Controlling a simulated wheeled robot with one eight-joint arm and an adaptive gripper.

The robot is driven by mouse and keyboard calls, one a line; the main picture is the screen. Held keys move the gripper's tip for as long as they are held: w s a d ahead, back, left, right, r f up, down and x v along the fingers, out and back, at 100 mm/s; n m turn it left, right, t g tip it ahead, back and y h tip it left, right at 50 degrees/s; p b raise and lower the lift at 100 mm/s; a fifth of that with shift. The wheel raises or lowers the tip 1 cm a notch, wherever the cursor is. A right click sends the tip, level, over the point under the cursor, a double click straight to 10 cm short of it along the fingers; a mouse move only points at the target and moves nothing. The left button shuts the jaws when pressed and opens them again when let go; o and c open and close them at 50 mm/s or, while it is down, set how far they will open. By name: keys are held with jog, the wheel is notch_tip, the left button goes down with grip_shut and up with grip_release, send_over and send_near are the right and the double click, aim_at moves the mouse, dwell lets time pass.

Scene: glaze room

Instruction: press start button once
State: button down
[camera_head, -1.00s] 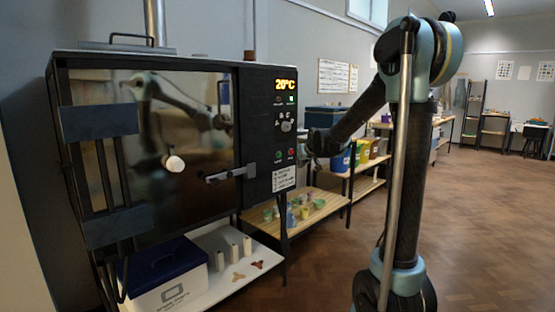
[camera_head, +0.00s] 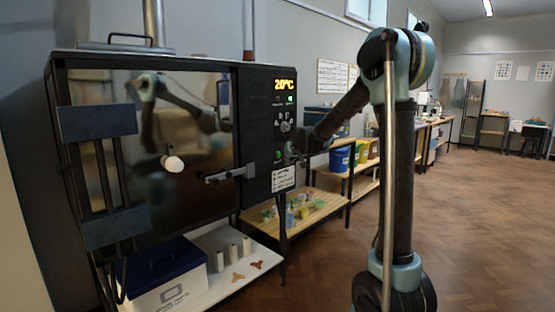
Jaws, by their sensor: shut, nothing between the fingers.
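The kiln's control panel (camera_head: 284,125) is a dark upright strip at the right of the kiln front, with a lit 20°C display (camera_head: 285,85) at its top. A green button (camera_head: 278,155), likely the start button, shows low on the panel; its label is too small to read. My gripper (camera_head: 291,156) is shut and empty, with its tips at the panel just right of the green button. It covers the spot of the red button. I cannot tell whether the tips touch the panel.
The kiln door (camera_head: 185,150) is closed, with a latch handle (camera_head: 230,174) sticking out left of the panel. A shelf with small pots (camera_head: 300,212) stands below and behind my forearm. A blue-lidded box (camera_head: 165,275) sits under the kiln. The floor at right is clear.

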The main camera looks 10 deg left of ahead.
jog(key=shift+w+a, duration=0.65)
jog(key=shift+a, duration=0.1)
jog(key=shift+w+a, duration=0.4)
jog(key=shift+a, duration=0.3)
dwell(2.0)
jog(key=shift+d, duration=0.1)
jog(key=shift+s+d, duration=0.55)
jog(key=shift+d, duration=0.05)
dwell(0.3)
jog(key=s+d, duration=0.1)
jog(key=d, duration=0.1)
jog(key=s+d, duration=0.2)
dwell(0.5)
dwell(0.4)
